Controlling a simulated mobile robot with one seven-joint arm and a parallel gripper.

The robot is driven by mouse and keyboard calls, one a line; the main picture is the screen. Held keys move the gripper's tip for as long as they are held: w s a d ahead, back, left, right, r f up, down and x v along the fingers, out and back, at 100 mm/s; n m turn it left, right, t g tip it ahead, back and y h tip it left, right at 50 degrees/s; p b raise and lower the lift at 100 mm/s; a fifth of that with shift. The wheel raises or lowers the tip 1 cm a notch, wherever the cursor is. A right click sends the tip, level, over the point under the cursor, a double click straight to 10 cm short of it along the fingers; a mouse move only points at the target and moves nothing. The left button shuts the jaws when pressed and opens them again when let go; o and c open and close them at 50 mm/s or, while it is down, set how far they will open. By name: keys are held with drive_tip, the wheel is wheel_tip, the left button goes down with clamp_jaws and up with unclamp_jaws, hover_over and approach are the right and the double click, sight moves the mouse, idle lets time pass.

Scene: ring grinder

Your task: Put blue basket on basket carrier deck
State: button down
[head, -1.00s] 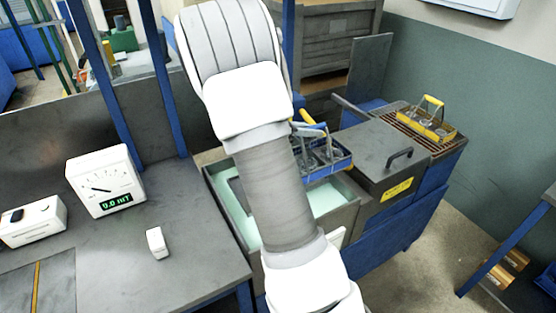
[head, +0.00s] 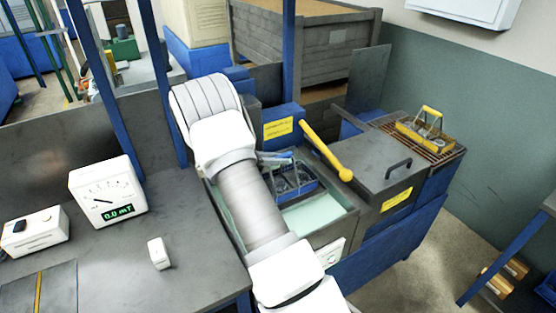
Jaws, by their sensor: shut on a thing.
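The blue basket (head: 296,194) is in the open tank with pale green liquid, right of my arm, and holds several grey ring-like parts. Its left end is behind my arm. My gripper (head: 275,158) is mostly hidden behind my arm; only a small part shows at the basket's grey-blue handle, on which it is shut. I cannot make out a separate basket carrier deck; whether the basket rests on one or hangs just above it is hidden.
A blue post with a yellow label (head: 278,129) and a yellow-handled lever (head: 326,152) stand close behind the basket. A grey lidded box (head: 372,162) is to the right. A yellow basket (head: 424,131) sits on a brown grate (head: 447,149). A gauge (head: 106,192) stands on the left bench.

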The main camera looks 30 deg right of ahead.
drive_tip(key=shift+f, duration=0.3)
drive_tip(key=shift+f, duration=0.15)
drive_tip(key=c, duration=0.8)
unclamp_jaws()
drive_tip(key=shift+o, duration=0.2)
